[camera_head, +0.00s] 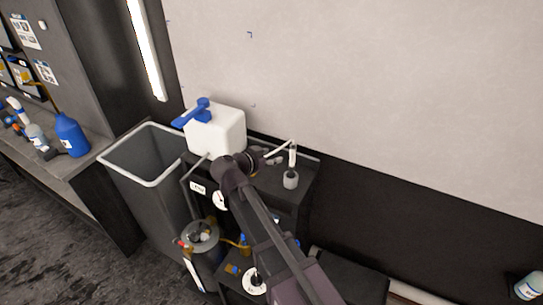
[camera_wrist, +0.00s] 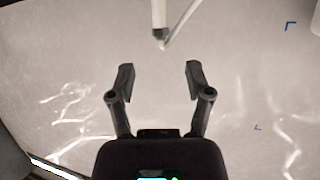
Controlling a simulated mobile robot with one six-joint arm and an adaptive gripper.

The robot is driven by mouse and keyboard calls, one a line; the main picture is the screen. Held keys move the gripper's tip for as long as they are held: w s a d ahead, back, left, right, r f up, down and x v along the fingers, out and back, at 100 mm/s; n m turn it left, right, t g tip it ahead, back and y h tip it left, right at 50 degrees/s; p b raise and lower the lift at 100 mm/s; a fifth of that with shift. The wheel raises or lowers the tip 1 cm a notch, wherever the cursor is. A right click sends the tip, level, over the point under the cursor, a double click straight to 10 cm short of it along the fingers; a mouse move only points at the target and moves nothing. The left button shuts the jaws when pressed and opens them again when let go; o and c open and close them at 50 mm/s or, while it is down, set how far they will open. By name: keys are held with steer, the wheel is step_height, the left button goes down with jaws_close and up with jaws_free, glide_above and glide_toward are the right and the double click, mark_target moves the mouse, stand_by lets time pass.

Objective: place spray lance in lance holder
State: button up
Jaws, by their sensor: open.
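The spray lance (camera_head: 293,155) is a white handle with a thin bent tube. In the head view it stands nearly upright at the grey lance holder (camera_head: 290,181), a small cup on the cart's right side. Whether its lower end sits inside the cup is hard to tell. My gripper (camera_head: 262,158) is just left of the lance, partly hidden by my arm. In the wrist view my gripper (camera_wrist: 160,70) is open with nothing between its fingers. The white lance (camera_wrist: 160,15) with its dark end shows beyond the fingertips, apart from them.
A white tank (camera_head: 218,130) with a blue pump handle (camera_head: 196,111) stands on the cart, left of my gripper. A grey bin (camera_head: 150,155) is beside the cart. A pale wall panel (camera_head: 380,100) rises behind. A bench (camera_head: 75,165) with bottles is at left.

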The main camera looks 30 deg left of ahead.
stand_by(0.4)
steer(key=w+d+f+g+h, duration=0.1)
steer(key=w+d+f+g, duration=0.15)
steer(key=d, duration=0.75)
steer(key=w+d+f+g+h, duration=0.15)
steer(key=w+d, duration=0.25)
steer(key=d, duration=0.5)
steer(key=w+d+f+g+h, duration=0.1)
steer(key=w+d+f+g, duration=0.2)
steer(key=d, duration=0.7)
steer(key=s+d+f+g+y, duration=0.1)
steer(key=s+d+g, duration=0.1)
steer(key=d, duration=0.6)
steer(key=s+d+f+n+g+y, duration=0.1)
steer(key=s+d+f+g+y, duration=0.1)
steer(key=d, duration=0.7)
steer(key=s+d+f+g+y, duration=0.1)
steer(key=s+d, duration=0.3)
steer(key=d, duration=0.5)
steer(key=shift+d+f+n+g+y, duration=0.15)
steer(key=shift+f+n+g+y, duration=0.15)
steer(key=shift+g+y, duration=0.4)
step_height(320, 180, down, 2)
steer(key=shift+f+b, duration=0.2)
steer(key=shift+b, duration=1)
